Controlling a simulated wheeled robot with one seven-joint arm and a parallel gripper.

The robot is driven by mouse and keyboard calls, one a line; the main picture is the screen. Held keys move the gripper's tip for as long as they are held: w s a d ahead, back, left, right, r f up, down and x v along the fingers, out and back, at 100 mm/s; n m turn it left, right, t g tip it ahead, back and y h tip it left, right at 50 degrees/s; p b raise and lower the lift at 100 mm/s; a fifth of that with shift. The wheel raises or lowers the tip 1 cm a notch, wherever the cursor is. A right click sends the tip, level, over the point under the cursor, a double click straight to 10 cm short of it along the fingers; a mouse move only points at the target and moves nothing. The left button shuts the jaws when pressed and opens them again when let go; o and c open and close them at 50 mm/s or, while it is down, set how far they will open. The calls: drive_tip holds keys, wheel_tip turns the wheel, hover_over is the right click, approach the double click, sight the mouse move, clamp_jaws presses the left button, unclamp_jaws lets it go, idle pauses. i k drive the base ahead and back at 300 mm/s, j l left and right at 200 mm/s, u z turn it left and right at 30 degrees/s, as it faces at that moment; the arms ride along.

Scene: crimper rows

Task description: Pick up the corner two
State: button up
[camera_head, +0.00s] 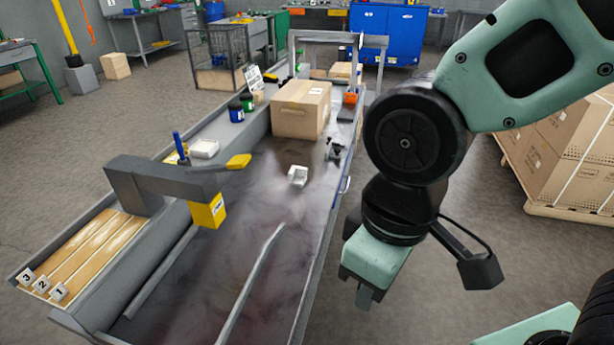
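Three wooden rows lie in the tray at the lower left, with tags 3, 2 (41,284) and 1 in front. I cannot make out a separate corner piece in row two (88,247). A small white angular piece (298,176) lies on the worn bench top (215,285), in front of a cardboard box. I cannot tell whether it is the corner of the task. My gripper (364,296) hangs at the right, past the bench's right edge, pointing down. One finger shows below its pale green body, so its opening is hidden. I see nothing held in it.
A metal rail (250,285) lies in front. Stacked cartons (565,150) stand at the right.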

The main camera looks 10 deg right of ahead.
sight(297, 175)
drive_tip(key=j+u, duration=0.1)
drive_tip(key=u, duration=1.95)
drive_tip(key=l+z, duration=0.1)
drive_tip(key=l, duration=0.85)
drive_tip(key=l+z, duration=0.1)
drive_tip(key=l, duration=0.85)
drive_tip(key=i+l+z, duration=0.1)
drive_tip(key=l, duration=0.8)
drive_tip(key=i+l+z, duration=0.1)
drive_tip(key=l, duration=0.85)
